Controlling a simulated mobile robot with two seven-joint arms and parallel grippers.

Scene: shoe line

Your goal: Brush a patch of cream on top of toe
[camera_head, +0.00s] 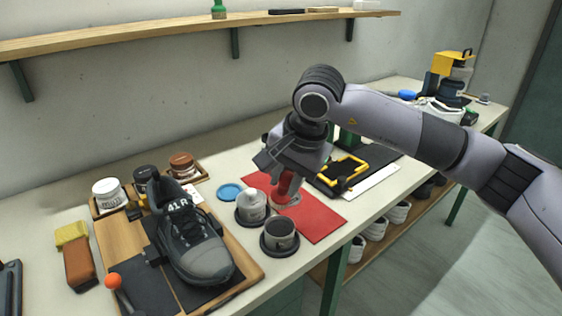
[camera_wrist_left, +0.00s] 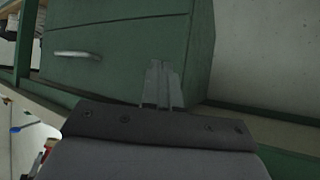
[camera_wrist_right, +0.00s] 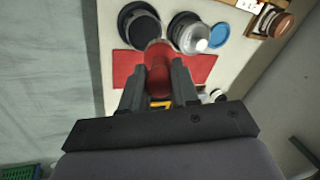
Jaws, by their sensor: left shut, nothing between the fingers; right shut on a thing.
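A dark grey shoe (camera_head: 192,240) stands on a wooden board with a dark mat, its grey toe (camera_head: 207,264) pointing toward the front; no patch of cream is discernible on it. My right gripper (camera_head: 290,168) is away to the right of the shoe, above the red mat. It is shut on a red handle (camera_head: 285,184), which also shows between the fingers in the right wrist view (camera_wrist_right: 158,62). The handle's lower end is hard to make out, so I cannot tell if bristles show. My left gripper (camera_wrist_left: 162,88) is shut and empty, low in front of a green drawer cabinet.
A white jar (camera_head: 108,194), a dark jar and a brown jar (camera_head: 182,165) stand behind the shoe. A dark cup (camera_head: 280,234) and a white-topped pot (camera_head: 251,207) stand between shoe and red mat (camera_head: 325,217). An orange-knobbed lever (camera_head: 113,281) is at front left.

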